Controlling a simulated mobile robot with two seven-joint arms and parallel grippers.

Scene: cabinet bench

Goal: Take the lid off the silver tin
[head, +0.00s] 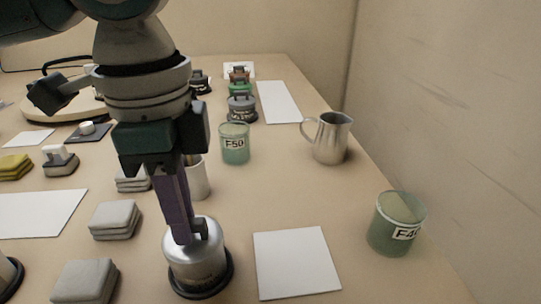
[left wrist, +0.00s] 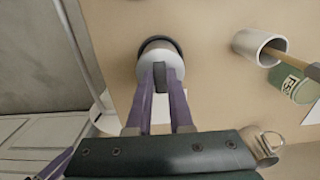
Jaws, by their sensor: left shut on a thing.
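The silver tin (head: 190,272) stands upright on a black base ring at the front middle of the bench. My left gripper (head: 200,229) points down from above and is shut on the lid's small dark handle. The lid (head: 176,233) is at the top of the tin; I cannot tell any gap between lid and tin. In the left wrist view, the two purple fingers (left wrist: 161,72) reach the top of the silver tin (left wrist: 147,64), and they cover part of it.
A white sheet (head: 296,263) lies bare right of the tin. A green canister (head: 396,225) stands at the right edge, another (head: 235,145) behind, near a metal jug (head: 330,138). A pale cup (head: 199,180) stands close behind the fingers. Grey pads (head: 86,281) lie left.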

